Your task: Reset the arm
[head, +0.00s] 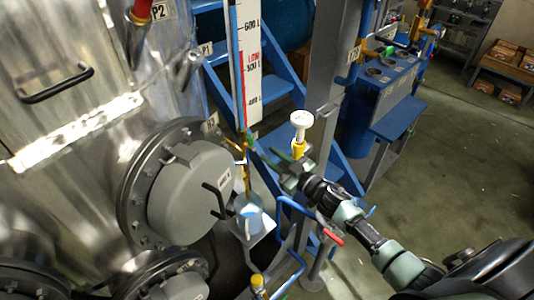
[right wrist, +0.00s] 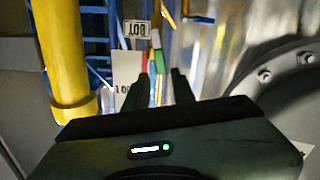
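My right arm comes in from the lower right in the head view. Its dark green right gripper (head: 278,158) is in front of the level scale's lower end and right of the large round flange. In the right wrist view the two fingers of the right gripper (right wrist: 162,78) stand apart with nothing visible held between them. My left gripper is not in view.
A steel tank with a round grey hatch (head: 192,190) fills the left. A small container (head: 250,221) sits on a bracket below the gripper. A white gauge (head: 301,119) stands just above it. A yellow pipe (right wrist: 60,55) is close in the wrist view. Open floor (head: 450,175) lies right.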

